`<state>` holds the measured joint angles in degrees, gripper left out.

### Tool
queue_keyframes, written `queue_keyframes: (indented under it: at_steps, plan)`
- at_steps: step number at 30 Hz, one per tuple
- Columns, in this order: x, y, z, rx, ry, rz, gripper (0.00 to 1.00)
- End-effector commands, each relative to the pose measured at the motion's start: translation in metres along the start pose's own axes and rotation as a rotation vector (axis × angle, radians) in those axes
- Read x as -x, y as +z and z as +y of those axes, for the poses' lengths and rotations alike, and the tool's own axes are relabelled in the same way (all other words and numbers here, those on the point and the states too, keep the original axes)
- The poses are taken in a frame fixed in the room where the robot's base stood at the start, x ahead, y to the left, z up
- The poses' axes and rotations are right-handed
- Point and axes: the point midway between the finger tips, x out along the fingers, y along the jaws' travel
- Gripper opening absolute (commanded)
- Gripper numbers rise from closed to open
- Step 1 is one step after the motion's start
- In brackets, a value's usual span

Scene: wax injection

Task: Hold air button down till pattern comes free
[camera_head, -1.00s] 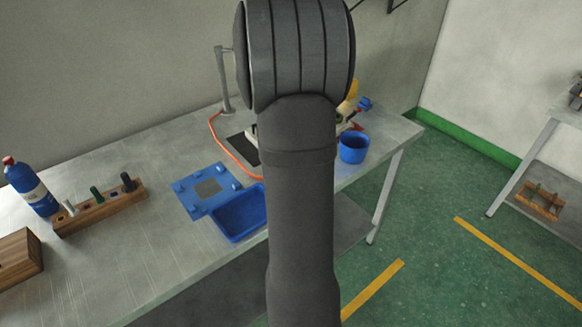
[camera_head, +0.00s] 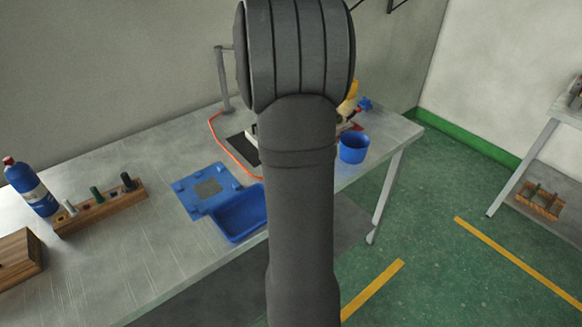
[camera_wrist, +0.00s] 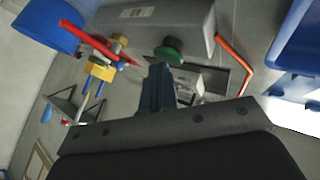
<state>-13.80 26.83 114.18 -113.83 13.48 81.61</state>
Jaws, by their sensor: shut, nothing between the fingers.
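My gripper (camera_wrist: 158,72) is shut with nothing between its fingers. In the wrist view its fingertips are close to a round green button (camera_wrist: 171,50) on the edge of a grey metal housing (camera_wrist: 160,14). I cannot tell whether the fingertips touch the button or whether it is pressed in. No wax pattern can be made out. In the head view my arm covers the gripper, the button and most of the machine; only a pale yellow part (camera_head: 351,90) and a blue handle (camera_head: 365,104) show beside it.
A blue bucket (camera_head: 354,147) stands at the table's right end, also in the wrist view (camera_wrist: 47,25). A blue plate (camera_head: 190,205) and blue tray (camera_head: 238,215) lie left of my arm. An orange hose (camera_head: 226,151) crosses the table. A wooden rack (camera_head: 100,209) and blue bottle (camera_head: 31,187) stand left.

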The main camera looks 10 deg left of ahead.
Motion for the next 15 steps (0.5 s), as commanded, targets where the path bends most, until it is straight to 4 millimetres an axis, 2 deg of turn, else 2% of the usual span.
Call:
queue_keyframes:
  at_steps: [15]
  plan:
    - [0.0034,-0.0025,0.0027,-0.001,0.001,0.000,0.00]
